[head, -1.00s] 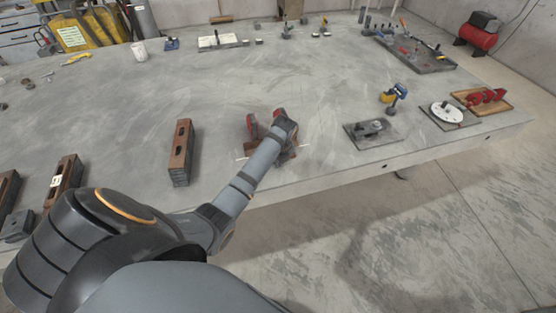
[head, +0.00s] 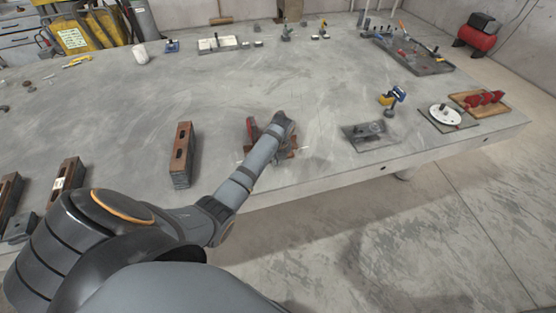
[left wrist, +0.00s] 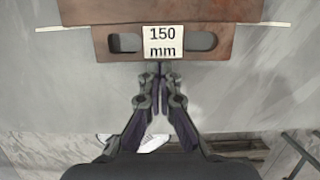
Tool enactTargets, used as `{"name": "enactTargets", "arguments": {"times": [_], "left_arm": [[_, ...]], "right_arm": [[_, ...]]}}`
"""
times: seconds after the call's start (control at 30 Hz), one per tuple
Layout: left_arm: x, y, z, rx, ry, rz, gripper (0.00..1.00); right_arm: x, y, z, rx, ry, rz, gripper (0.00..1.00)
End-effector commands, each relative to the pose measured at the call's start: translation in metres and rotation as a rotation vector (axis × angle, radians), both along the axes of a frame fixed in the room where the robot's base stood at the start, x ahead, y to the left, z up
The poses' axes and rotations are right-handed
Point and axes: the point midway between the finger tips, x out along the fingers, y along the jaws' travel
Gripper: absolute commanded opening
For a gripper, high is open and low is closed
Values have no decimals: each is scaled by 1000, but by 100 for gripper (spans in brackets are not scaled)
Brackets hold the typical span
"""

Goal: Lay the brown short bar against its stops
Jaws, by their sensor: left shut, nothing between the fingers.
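A brown short bar (left wrist: 208,43) with slots and a "150 mm" label lies crosswise near the top of the left wrist view. Its far long edge appears to meet a darker brown piece (left wrist: 160,10); whether they touch is hard to tell. My left gripper (left wrist: 160,72) is shut and empty, its fingertips close to the bar's near edge at the label. In the head view the left gripper (head: 268,140) is low over the front of the table and hides most of the bar. Brown edges (head: 287,154) and a red part (head: 251,127) show around it.
A brown-topped block (head: 181,155) stands left of the gripper, with more slotted blocks (head: 66,180) further left. A grey plate (head: 369,136) lies to the right near the table edge. The middle of the table (head: 240,80) is clear.

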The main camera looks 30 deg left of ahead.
Motion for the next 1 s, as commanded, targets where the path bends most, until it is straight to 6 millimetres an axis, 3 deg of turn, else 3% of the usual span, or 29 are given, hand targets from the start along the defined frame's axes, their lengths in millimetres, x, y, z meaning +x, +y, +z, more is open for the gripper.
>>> {"name": "enactTargets", "arguments": {"times": [0.5, 0.7, 1.0], "left_arm": [[-16, -20, 101, 0, -4, -1, 0], [-19, -23, 115, -1, -2, 0, 0], [-19, -23, 115, -1, -3, 2, 0]], "right_arm": [[0, 1, 0, 1, 0, 0, 49], [0, 1, 0, 1, 0, 0, 49], [0, 1, 0, 1, 0, 0, 49]]}}
